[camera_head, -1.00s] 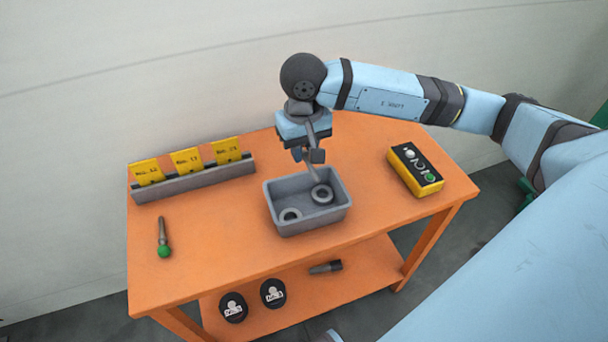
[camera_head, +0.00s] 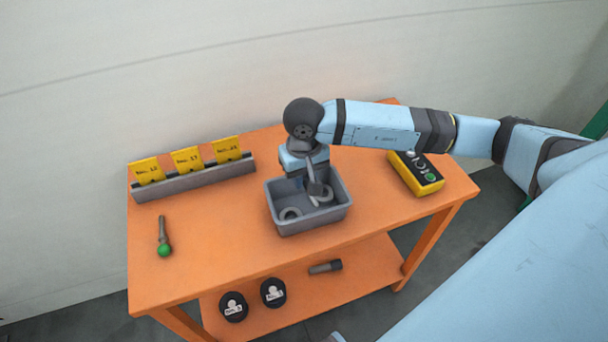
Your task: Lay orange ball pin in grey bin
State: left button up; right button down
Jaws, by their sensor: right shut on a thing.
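The grey bin (camera_head: 312,222) stands in the middle of the orange table. My right gripper (camera_head: 316,187) points down into the bin's back part, low over the rings. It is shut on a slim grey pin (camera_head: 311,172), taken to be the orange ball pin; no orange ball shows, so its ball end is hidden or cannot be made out. Whether the pin touches the bin floor or a ring cannot be told. My left gripper is not in view.
Grey rings (camera_head: 291,213) lie in the bin. A green ball pin (camera_head: 163,240) lies at the table's left. A rack with yellow cards (camera_head: 195,180) stands behind it. A yellow-black control box (camera_head: 417,175) is at right. The lower shelf (camera_head: 330,293) holds several dark items.

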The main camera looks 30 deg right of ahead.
jog(key=shift+f+b, duration=0.35)
jog(key=shift+f, duration=0.25)
jog(key=c, duration=1.1)
grip_release()
jog(key=shift+o, duration=0.6)
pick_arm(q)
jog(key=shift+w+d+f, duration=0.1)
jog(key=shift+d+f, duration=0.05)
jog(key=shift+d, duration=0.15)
